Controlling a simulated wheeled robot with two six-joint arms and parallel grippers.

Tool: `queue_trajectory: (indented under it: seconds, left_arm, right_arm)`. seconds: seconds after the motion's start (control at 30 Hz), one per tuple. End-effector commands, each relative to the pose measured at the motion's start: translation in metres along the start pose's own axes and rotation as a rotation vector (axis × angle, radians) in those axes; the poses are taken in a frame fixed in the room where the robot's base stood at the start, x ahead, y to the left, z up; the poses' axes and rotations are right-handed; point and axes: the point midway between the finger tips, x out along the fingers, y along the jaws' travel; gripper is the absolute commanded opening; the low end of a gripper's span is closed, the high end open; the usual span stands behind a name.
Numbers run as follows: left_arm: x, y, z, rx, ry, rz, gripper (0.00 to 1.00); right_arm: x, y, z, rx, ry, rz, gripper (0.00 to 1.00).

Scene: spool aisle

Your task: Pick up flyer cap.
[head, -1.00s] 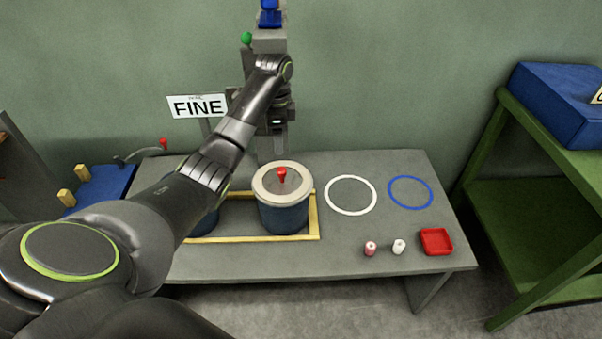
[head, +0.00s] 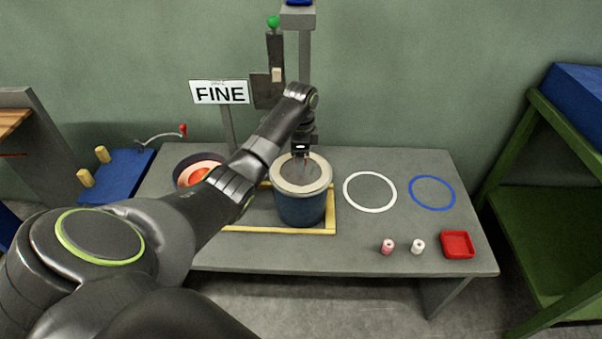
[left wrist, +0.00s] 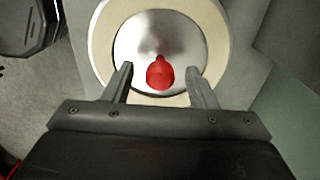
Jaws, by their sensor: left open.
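The flyer cap appears to be the round lid (head: 288,179) with a cream rim and grey metal middle on a dark blue can (head: 300,208). Its red knob shows clearly in the left wrist view (left wrist: 160,74), but is mostly hidden in the head view. My left gripper (head: 304,158) points down over the lid. In the left wrist view its two fingers (left wrist: 159,70) are open, one on each side of the knob. I cannot tell whether they touch it. My right gripper is out of view.
The can stands in a yellow frame (head: 285,231) on a grey table. An open can with orange inside (head: 199,173) is to the left. A white ring (head: 370,207), blue ring (head: 450,205), two small spools (head: 388,246) and a red tray (head: 458,244) lie right. A FINE sign (head: 219,92) stands behind.

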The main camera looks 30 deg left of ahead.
Motion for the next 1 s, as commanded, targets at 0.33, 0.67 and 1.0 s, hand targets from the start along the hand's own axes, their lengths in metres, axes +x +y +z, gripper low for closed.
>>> queue_trajectory:
  seconds: [0.33,0.67,1.0]
  left_arm:
    - [0.0061,-0.0001,0.0001,0.001,0.0,-0.001,0.48]
    - [0.0059,-0.0001,0.0001,0.001,0.0,-0.001,0.05]
    - [0.0051,-0.0004,0.0,0.001,0.0,-0.002,0.0]
  right_arm:
    - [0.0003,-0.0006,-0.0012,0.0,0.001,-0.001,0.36]
    - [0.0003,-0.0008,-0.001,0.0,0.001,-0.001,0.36]
    - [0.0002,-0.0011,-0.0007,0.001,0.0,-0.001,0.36]
